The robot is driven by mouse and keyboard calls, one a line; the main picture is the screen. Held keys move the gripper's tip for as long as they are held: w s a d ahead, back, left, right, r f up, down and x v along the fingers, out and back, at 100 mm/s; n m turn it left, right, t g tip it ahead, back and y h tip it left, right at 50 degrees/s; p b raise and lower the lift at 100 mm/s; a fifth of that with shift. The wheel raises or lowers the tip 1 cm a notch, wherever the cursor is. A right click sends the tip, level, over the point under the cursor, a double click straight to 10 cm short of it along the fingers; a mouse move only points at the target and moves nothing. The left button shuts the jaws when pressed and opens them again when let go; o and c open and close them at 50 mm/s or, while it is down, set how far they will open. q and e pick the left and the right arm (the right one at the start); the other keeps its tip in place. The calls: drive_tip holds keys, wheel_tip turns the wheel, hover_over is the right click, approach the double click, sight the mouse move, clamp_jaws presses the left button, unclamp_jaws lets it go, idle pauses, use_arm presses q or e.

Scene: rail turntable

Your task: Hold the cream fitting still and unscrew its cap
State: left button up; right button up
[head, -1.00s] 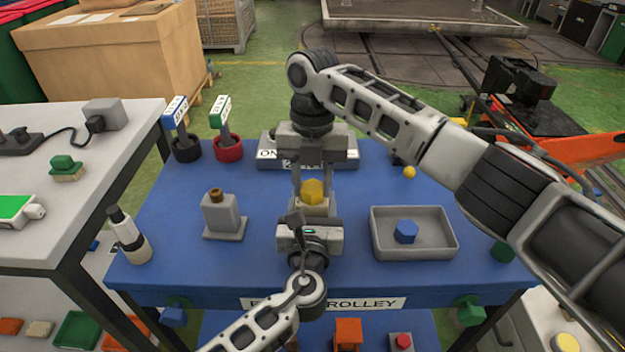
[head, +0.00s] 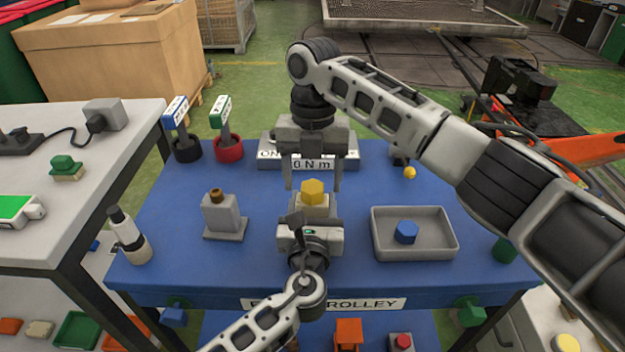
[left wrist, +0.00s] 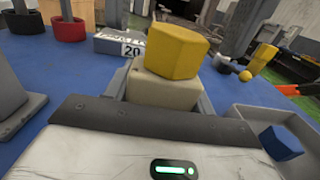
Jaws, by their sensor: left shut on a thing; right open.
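The cream fitting (head: 318,211) stands near the middle of the blue trolley top with a yellow six-sided cap (head: 313,191) on it. In the left wrist view the cap (left wrist: 176,52) sits a little tilted on the cream body (left wrist: 162,90). My left gripper (head: 311,217) is shut on the fitting from the near side; its fingertips are mostly hidden. My right gripper (head: 312,182) points down from behind and above, open. Its two fingers stand apart at either side of the cap, with gaps showing.
A grey tray (head: 377,246) at the right holds a blue six-sided piece (head: 406,232). A grey stand (head: 222,215) with a brown top is at the left. A sign box (head: 267,151) stands behind the fitting, and a white-and-black bottle (head: 130,238) at the front left.

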drive_tip(key=shift+r, duration=1.35)
drive_tip(key=m, duration=0.5)
drive_tip(key=shift+y, duration=0.4)
drive_tip(key=m, duration=0.5)
drive_tip(key=shift+d+m+t, duration=0.1)
drive_tip(key=shift+m+t, duration=0.2)
drive_tip(key=m, duration=0.6)
drive_tip(key=shift+s+t+y, duration=0.1)
drive_tip(key=shift+t+y, duration=0.2)
drive_tip(key=shift+t, duration=0.1)
drive_tip(key=m, duration=0.7)
drive_tip(key=shift+t, duration=0.4)
drive_tip(key=shift+f, duration=0.1)
